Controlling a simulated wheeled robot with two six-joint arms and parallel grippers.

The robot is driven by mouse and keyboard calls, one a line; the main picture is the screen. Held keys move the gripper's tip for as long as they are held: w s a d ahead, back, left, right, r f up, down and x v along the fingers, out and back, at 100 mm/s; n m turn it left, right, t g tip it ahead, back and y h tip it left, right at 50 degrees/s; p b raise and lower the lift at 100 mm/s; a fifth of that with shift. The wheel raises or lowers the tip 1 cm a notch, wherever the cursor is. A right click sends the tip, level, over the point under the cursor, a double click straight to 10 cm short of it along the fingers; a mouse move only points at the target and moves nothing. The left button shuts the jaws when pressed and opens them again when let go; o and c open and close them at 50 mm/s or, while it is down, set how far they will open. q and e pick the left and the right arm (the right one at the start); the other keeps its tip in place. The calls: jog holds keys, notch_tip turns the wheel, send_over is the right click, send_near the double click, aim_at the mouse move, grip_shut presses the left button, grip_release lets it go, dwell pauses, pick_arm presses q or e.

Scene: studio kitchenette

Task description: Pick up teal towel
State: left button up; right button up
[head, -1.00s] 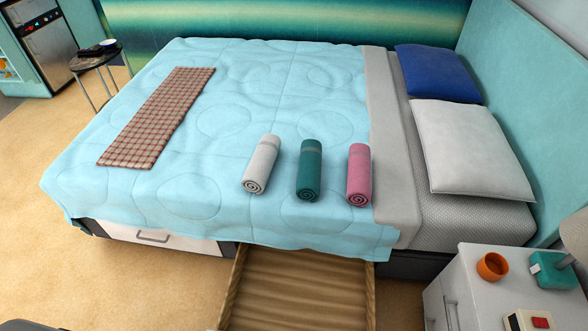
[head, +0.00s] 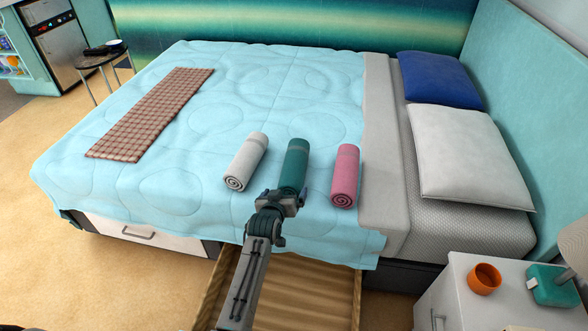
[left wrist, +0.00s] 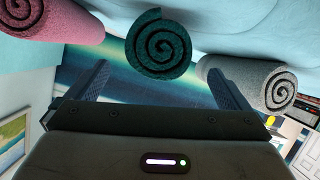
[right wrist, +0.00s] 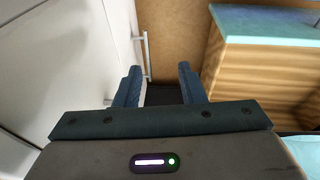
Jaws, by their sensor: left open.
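The teal towel (head: 295,162) is a rolled cylinder lying on the light blue bed cover near its front edge, between a white rolled towel (head: 246,160) and a pink one (head: 345,175). My left gripper (head: 283,194) is open and empty at the near end of the teal towel, hiding its rolled face in the head view. In the left wrist view the teal spiral end (left wrist: 158,46) is in front of my left gripper (left wrist: 157,72), roughly between its spread fingers; contact cannot be told. My right gripper (right wrist: 158,72) shows in its own wrist view, fingers apart and empty.
An open wooden drawer (head: 285,290) juts out below the bed (head: 110,190). A checked cloth (head: 150,115) lies on the left of the cover. Pillows (head: 465,150) are at the right. A nightstand (head: 455,275) holds an orange cup (head: 484,278).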

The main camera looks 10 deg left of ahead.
aim_at(287, 189)
pick_arm(q)
jog(key=shift+x, duration=1)
jog(key=x, duration=0.3)
jog(key=shift+w+f, duration=0.15)
jog(key=shift+w, duration=0.05)
jog(key=shift+w+f, duration=0.1)
jog(key=shift+w, duration=0.25)
jog(key=c, duration=0.9)
jog(key=shift+c, duration=0.6)
pick_arm(e)
jog(key=shift+r, duration=0.5)
